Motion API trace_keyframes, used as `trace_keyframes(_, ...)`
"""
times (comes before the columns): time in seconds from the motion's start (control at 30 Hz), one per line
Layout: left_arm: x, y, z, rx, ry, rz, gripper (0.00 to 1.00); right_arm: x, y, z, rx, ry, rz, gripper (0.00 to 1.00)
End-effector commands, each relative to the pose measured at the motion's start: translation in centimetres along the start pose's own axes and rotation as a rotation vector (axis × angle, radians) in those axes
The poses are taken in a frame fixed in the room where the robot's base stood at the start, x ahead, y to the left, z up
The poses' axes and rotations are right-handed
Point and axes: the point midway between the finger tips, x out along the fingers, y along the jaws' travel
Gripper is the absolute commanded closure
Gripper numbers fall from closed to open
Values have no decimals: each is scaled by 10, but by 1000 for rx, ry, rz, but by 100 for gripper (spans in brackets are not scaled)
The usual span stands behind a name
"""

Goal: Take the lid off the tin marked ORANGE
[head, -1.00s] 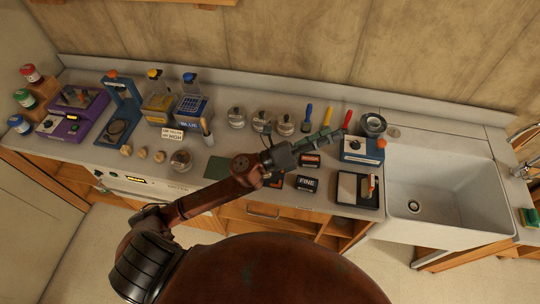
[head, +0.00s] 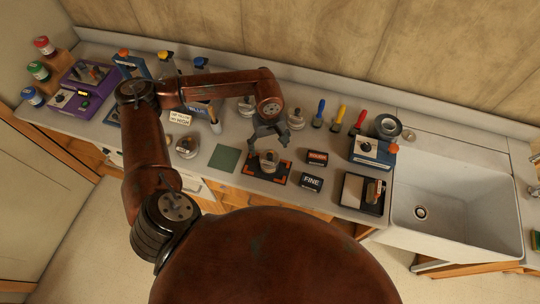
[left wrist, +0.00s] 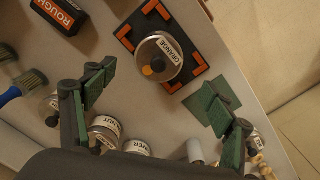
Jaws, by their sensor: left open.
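The tin marked ORANGE (left wrist: 158,57) is a round grey tin with its lid on, a dark knob and an orange spot on top. It stands on a black mat (left wrist: 126,34) with orange corner marks. In the head view the tin (head: 269,162) is at the middle of the counter, near its front edge. My left gripper (head: 271,141) points down just behind and above the tin. In the left wrist view its green-padded fingers (left wrist: 160,80) are wide apart, with nothing between them, and the tin lies just beyond the fingertips. My right gripper is not in view.
Other lidded tins (head: 295,119) stand behind, and one tin (head: 187,147) is to the left. A green square (head: 225,158) lies left of the mat. Black boxes marked ROUGH (left wrist: 62,14) and FINE (head: 311,183) are to the right. The sink (head: 450,200) is further right.

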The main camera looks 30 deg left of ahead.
Motion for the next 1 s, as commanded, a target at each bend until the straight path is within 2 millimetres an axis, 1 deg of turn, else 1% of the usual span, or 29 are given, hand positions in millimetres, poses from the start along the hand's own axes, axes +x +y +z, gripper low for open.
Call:
trace_keyframes(0.13,14,0,0,-1,-3,0,23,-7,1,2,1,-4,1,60)
trace_keyframes(0.27,33,1,0,-2,-4,0,23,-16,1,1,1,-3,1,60)
trace_keyframes(0.3,40,1,0,-3,-4,0,23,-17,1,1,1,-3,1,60)
trace_keyframes(0.4,51,1,-1,-3,-3,1,23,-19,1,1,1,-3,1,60)
trace_keyframes(0.5,56,1,-1,-4,-2,2,23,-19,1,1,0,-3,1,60)
trace_keyframes(0.7,57,1,-1,-4,-2,3,23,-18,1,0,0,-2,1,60)
trace_keyframes(1.0,56,1,-1,-5,-2,3,44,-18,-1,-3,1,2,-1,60)
